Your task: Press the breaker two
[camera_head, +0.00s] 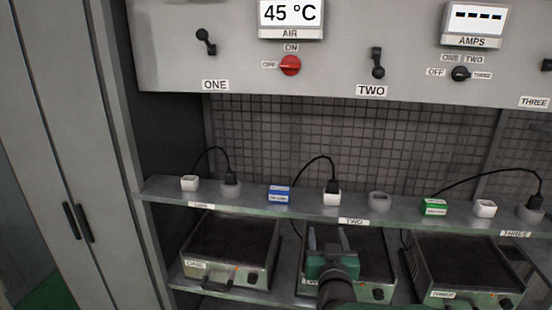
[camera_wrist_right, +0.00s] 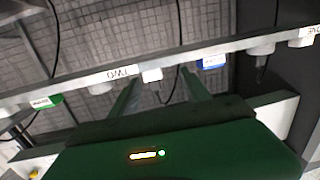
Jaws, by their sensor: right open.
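The breaker two, a black lever switch (camera_head: 377,62), is on the grey upper panel (camera_head: 330,72), right above the label TWO (camera_head: 371,91). Its handle stands roughly upright. My right gripper (camera_head: 328,233) is open and empty, well below the breaker and apart from it. In the head view it overlaps the middle heater box, just under the shelf edge. The right wrist view shows its two fingers (camera_wrist_right: 160,78) spread, with the shelf edge and an upside-down TWO label (camera_wrist_right: 120,73) beyond. The breaker does not show in the right wrist view. My left gripper is out of view.
The shelf (camera_head: 300,208) carries sockets, a blue block (camera_head: 279,194), a green block (camera_head: 434,207) and plugs with looping black cables. Breaker one (camera_head: 206,42), a red knob (camera_head: 290,65) and a black selector (camera_head: 460,73) share the panel. Wire mesh (camera_head: 350,140) lies behind.

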